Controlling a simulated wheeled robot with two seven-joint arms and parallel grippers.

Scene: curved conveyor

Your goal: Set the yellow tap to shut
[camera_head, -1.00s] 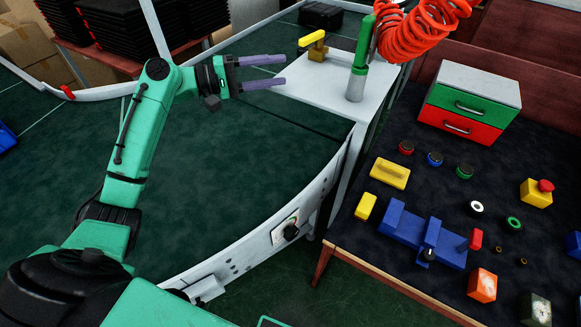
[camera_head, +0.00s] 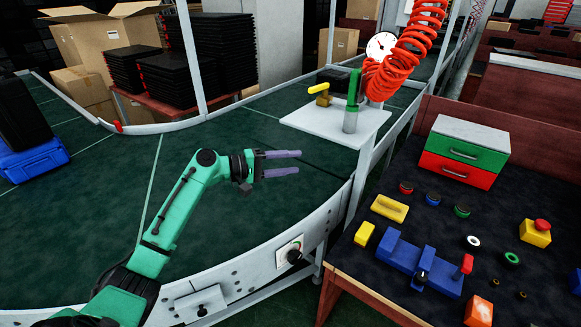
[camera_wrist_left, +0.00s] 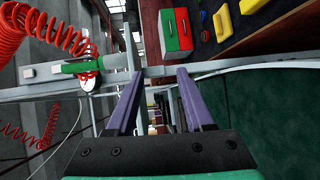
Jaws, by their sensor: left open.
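The yellow tap has a yellow lever handle (camera_head: 320,89) on a brass-coloured body (camera_head: 323,99). It stands at the back left of a small light-grey shelf (camera_head: 310,122) in the head view. The lever reaches from above the body towards the left. I cannot make out the tap in the left wrist view. My left gripper (camera_head: 284,163) is open and empty, with its two purple fingers pointing right. It appears in front of and left of the shelf, clear of the tap. The fingers also show in the left wrist view (camera_wrist_left: 157,88). My right gripper is out of view.
A green-handled tool (camera_head: 354,88) stands upright beside the tap, near a coiled red hose (camera_head: 400,75). A curved green conveyor (camera_head: 110,200) lies left. A dark workbench (camera_head: 390,255) with a drawer box (camera_head: 463,152), several buttons and blocks stands right.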

